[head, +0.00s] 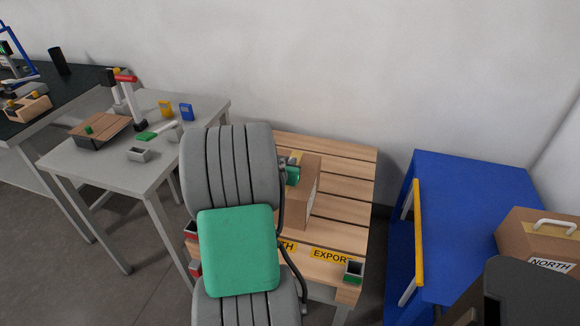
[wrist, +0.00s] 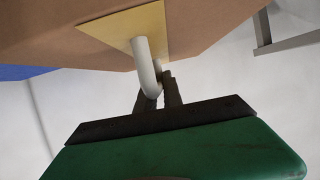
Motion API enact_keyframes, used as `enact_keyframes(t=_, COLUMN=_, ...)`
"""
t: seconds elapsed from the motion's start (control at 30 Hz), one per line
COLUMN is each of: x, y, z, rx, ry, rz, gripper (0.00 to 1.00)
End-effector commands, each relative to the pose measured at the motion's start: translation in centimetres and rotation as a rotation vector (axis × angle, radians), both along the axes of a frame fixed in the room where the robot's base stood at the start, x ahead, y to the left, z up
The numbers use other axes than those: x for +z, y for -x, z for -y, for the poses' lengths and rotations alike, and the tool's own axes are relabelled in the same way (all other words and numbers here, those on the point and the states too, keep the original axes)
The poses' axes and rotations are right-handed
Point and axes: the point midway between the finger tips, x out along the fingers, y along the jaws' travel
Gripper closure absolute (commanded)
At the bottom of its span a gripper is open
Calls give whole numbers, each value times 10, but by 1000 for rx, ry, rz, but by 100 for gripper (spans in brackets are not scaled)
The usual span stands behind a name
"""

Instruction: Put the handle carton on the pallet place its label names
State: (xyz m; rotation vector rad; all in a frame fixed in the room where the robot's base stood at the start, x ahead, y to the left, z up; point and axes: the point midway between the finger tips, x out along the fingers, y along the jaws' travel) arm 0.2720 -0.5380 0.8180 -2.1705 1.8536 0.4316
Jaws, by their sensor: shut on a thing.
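My gripper (wrist: 158,92) is shut on the white handle (wrist: 146,62) of a brown carton (wrist: 220,25), as the wrist view shows. The handle stands on a yellow plate on the carton. In the head view this carton (head: 313,178) is at the wooden pallet (head: 345,155), partly hidden behind my arm. The pallet's front edge has a yellow sign reading EXPORT (head: 333,256) and another, partly covered, ending in TH (head: 288,246).
A second carton (head: 515,233), with a white handle and a NORTH label, stands on the blue table (head: 470,185) at right. A yellow rail (head: 419,235) runs along that table's left side. A grey table (head: 62,160) with small items stands left. The pallet's right boards look clear.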

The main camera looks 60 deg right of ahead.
Motion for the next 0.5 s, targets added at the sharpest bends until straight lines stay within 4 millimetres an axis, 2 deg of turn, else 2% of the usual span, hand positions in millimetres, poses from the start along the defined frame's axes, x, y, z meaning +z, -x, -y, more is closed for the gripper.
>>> enact_keyframes(t=0.03, x=-7, y=-4, z=8, rx=0, ry=7, rz=1, gripper=100)
enact_keyframes(t=0.2, x=-25, y=-12, z=24, rx=0, ry=10, rz=2, gripper=100)
enact_keyframes(t=0.37, x=-34, y=-16, z=30, rx=0, ry=10, rz=2, gripper=100)
enact_keyframes(t=0.5, x=-56, y=-17, z=31, rx=0, ry=8, rz=0, gripper=100)
